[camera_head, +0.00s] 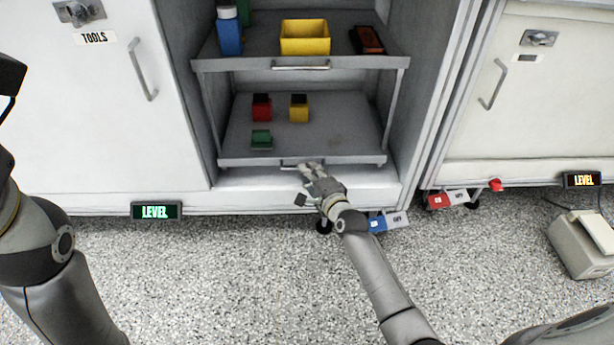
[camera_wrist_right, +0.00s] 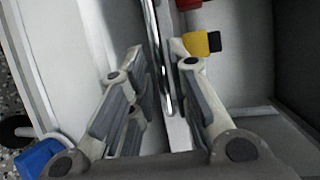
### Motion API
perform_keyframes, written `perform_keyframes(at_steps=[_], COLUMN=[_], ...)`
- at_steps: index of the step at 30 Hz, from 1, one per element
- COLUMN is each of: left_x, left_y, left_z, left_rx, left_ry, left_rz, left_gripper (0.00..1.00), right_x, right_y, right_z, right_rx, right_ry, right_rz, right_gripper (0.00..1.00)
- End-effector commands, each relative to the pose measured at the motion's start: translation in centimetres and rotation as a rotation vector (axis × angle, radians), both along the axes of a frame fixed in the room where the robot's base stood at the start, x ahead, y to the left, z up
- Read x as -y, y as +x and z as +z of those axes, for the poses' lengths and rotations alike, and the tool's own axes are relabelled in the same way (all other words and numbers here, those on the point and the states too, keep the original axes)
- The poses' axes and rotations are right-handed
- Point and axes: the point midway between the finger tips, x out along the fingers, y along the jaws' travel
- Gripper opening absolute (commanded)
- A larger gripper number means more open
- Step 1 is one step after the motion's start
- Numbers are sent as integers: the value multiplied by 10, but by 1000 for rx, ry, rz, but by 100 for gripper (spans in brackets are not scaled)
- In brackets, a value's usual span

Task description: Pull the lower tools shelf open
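The lower tools shelf (camera_head: 225,152) is a grey tray low in the open cabinet. Its front edge and silver handle (camera_head: 288,164) face me. My right gripper (camera_head: 308,171) is at this handle, just right of its middle. In the right wrist view, the right gripper (camera_wrist_right: 160,75) has its fingers apart, one on each side of the handle bar (camera_wrist_right: 156,40). A gap shows on the left finger's side; contact on the right side is unclear. My left arm is at the left edge, and its fingers are not seen.
The shelf carries a red block (camera_head: 261,107), a yellow block (camera_head: 299,108) and a green block (camera_head: 261,139). An upper shelf (camera_head: 225,64) holds a yellow bin (camera_head: 305,37) and a blue bottle (camera_head: 229,32). The closed TOOLS door (camera_head: 95,110) is left.

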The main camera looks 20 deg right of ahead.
Motion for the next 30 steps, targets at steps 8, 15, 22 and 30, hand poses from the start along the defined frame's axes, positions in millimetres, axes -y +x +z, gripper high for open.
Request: perform_keyframes(at_steps=[8,15,22,30], left_x=[1,1,1,1], left_y=[-9,-9,-9,-9], left_z=[2,3,3,3], left_rx=[30,30,30,29], left_ry=[2,3,3,4], left_rz=[2,2,2,1], left_gripper=[40,40,40,40], right_x=[-2,-2,-2,-2], right_y=[15,16,16,16], right_z=[-3,-3,-3,-3], right_rx=[-1,-1,-1,-1], right_ry=[1,1,1,0], right_rz=[1,0,1,1], right_gripper=[19,19,0,0])
